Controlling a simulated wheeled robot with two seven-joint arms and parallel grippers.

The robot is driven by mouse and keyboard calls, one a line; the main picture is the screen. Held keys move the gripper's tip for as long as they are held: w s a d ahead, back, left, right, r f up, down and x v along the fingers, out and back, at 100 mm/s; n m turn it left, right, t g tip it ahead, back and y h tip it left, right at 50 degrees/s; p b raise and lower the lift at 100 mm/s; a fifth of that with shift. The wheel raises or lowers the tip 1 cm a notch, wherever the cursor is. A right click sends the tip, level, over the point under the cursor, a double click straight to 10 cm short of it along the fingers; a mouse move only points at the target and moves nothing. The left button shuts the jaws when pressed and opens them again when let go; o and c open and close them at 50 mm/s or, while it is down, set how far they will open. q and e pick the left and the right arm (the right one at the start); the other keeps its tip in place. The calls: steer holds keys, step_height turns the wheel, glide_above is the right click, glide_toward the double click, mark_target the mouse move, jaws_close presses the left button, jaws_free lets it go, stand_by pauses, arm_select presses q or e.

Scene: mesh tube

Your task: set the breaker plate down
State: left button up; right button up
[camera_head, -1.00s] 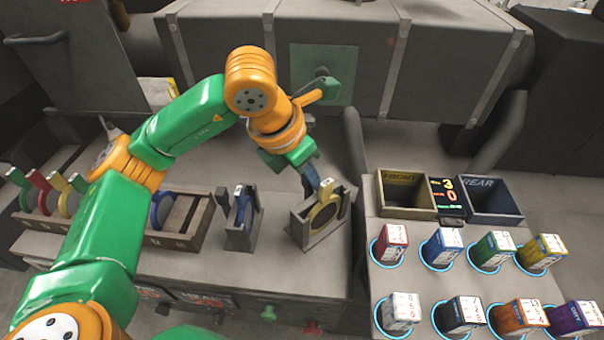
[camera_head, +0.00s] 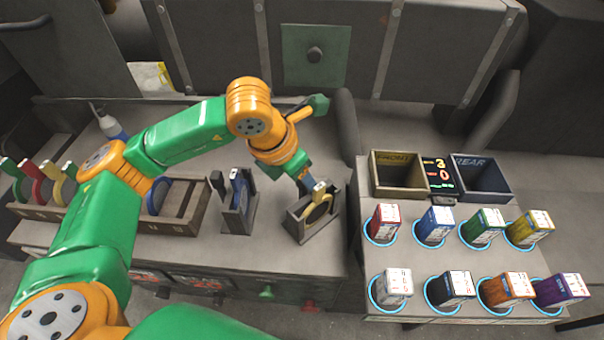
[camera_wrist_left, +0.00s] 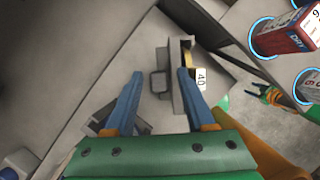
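A breaker plate with a yellow rim (camera_head: 319,209) stands upright in a small grey holder (camera_head: 300,228) on the bench. Its white-labelled tab sticks up above the holder. The yellow edge (camera_wrist_left: 187,60) and a label reading 40 also show in the left wrist view. My left gripper (camera_head: 307,186) is just above and left of this holder, close to the tab. In the left wrist view my left gripper (camera_wrist_left: 159,76) has its blue fingers spread, with the holder's handle visible between them and the label beside the right finger. My right gripper is not in view.
A second grey holder (camera_head: 229,212) with a blue plate stands to the left. A wooden rack (camera_head: 190,222) holds several coloured plates farther left. On the right table (camera_head: 460,258) are FRONT (camera_head: 399,186) and REAR (camera_head: 482,186) bins and several coloured boxes. A spray bottle (camera_head: 113,127) stands behind my arm.

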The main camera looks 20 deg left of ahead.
arm_select(q)
steer(key=v, duration=1.2)
